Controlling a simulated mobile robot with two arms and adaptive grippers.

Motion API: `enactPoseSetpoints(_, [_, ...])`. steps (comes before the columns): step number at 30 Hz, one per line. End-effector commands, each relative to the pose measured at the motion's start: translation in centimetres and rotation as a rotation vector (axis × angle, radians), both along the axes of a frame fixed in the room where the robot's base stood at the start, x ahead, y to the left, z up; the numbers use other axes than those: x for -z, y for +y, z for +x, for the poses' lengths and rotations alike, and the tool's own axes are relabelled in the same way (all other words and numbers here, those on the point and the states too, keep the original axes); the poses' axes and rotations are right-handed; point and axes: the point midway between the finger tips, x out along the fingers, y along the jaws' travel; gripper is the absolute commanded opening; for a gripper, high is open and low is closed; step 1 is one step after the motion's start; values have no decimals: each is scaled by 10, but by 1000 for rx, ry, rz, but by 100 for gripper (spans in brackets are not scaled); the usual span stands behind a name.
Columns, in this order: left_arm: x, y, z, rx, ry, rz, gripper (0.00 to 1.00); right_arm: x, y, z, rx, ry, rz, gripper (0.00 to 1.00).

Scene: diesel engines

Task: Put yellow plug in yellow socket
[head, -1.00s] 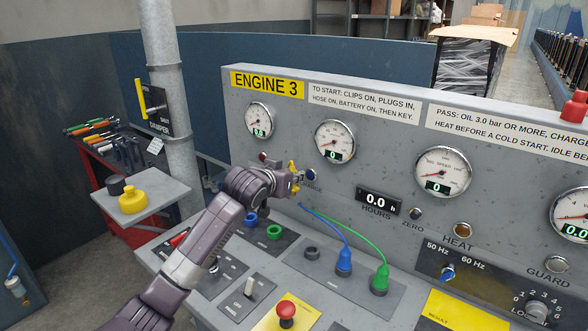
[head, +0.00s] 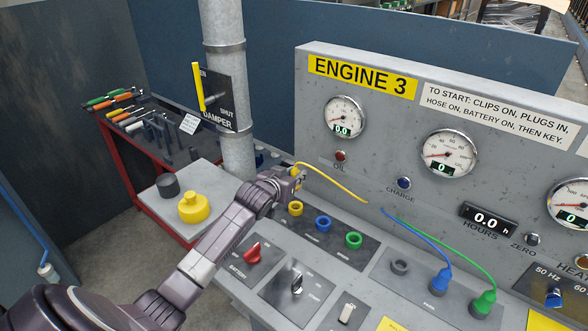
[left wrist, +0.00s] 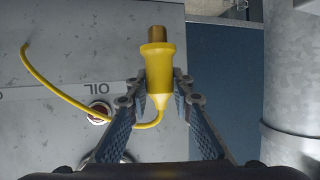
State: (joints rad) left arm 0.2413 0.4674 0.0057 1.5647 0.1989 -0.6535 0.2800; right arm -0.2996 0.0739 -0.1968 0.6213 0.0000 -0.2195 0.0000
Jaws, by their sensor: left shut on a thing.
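The yellow plug (left wrist: 159,65) is between the fingers of my left gripper (left wrist: 160,100), which is shut on it. In the left wrist view its brownish tip points away from the gripper, and a yellow cable (left wrist: 55,90) trails from its rear. In the head view my left gripper (head: 292,180) holds it above the panel's left end, near the yellow socket (head: 295,208); the plug is mostly hidden there. The yellow socket is an open ring at the left of a row with a blue socket (head: 323,223) and a green socket (head: 354,240). My right gripper is not seen.
Blue (head: 440,280) and green (head: 484,303) plugs stand in the panel to the right, beside an empty grey socket (head: 400,267). The upright gauge panel (head: 385,130) rises behind. A grey pipe (head: 228,90) stands at the left. A red switch (head: 253,252) is in front.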

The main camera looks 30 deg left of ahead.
Motion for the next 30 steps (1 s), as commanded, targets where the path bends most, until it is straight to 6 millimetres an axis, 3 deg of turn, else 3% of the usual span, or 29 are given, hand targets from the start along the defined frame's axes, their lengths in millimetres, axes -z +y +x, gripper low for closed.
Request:
enactPoseSetpoints(10, [20,0,0,0,0,0,0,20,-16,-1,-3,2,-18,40])
enactPoseSetpoints(23, [51,0,0,0,0,0,0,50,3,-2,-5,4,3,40])
enactPoseSetpoints(30, [66,0,0,0,0,0,0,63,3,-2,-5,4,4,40])
